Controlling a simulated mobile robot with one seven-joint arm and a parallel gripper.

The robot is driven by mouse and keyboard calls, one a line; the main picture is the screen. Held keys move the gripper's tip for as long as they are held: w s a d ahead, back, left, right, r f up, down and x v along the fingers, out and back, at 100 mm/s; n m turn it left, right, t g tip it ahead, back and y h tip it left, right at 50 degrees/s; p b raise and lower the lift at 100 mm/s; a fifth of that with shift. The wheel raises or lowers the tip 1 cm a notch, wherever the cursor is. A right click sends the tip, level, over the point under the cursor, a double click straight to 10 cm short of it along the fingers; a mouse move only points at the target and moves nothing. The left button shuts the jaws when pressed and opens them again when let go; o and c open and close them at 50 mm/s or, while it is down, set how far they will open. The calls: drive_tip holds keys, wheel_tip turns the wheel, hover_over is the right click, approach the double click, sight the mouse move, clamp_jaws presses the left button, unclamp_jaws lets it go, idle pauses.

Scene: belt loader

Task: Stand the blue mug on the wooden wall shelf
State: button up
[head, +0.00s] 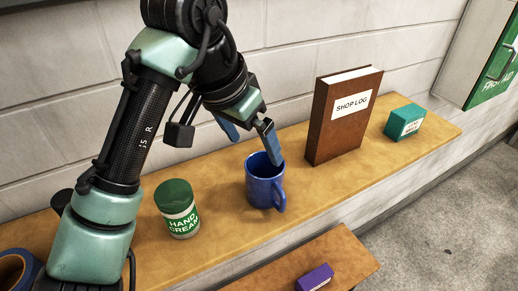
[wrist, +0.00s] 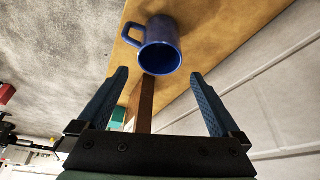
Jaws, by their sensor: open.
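The blue mug (head: 264,184) stands upright on the long wooden wall shelf (head: 325,182), its handle toward the front right. My gripper (head: 252,146) is open above and behind the mug. One blue finger overlaps the mug's rim in the head view; I cannot tell if it touches. In the wrist view the mug (wrist: 160,50) lies just beyond and between the tips of my open gripper (wrist: 160,75), with nothing between the fingers. The shelf (wrist: 215,60) shows under it.
A hand cream jar (head: 178,210) stands left of the mug. A brown shop log book (head: 340,118) and a teal box (head: 404,122) stand to its right. A blue roll (head: 14,270) is at far left. A lower wooden surface (head: 340,250) holds a purple box (head: 314,278).

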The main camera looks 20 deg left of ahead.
drive_tip(key=w+d+r+m+t+h, duration=0.1)
drive_tip(key=w+d+r+t, duration=0.25)
drive_tip(key=d, duration=0.25)
drive_tip(key=w+d+r+t+h, duration=0.1)
drive_tip(key=w+d+r+t, duration=0.25)
drive_tip(key=d+r, duration=0.2)
drive_tip(key=d+r+t+h, duration=0.1)
drive_tip(key=d+r+t, duration=0.55)
drive_tip(key=r, duration=0.35)
drive_tip(key=s+r+n+t+y, duration=0.3)
drive_tip(key=s+r+t, duration=0.6)
drive_tip(key=s+r, duration=0.4)
drive_tip(key=s+n, duration=0.1)
drive_tip(key=s, duration=0.1)
drive_tip(key=shift+s+a+y, duration=0.35)
drive_tip(key=shift+s+y, duration=0.05)
drive_tip(key=shift+t, duration=0.25)
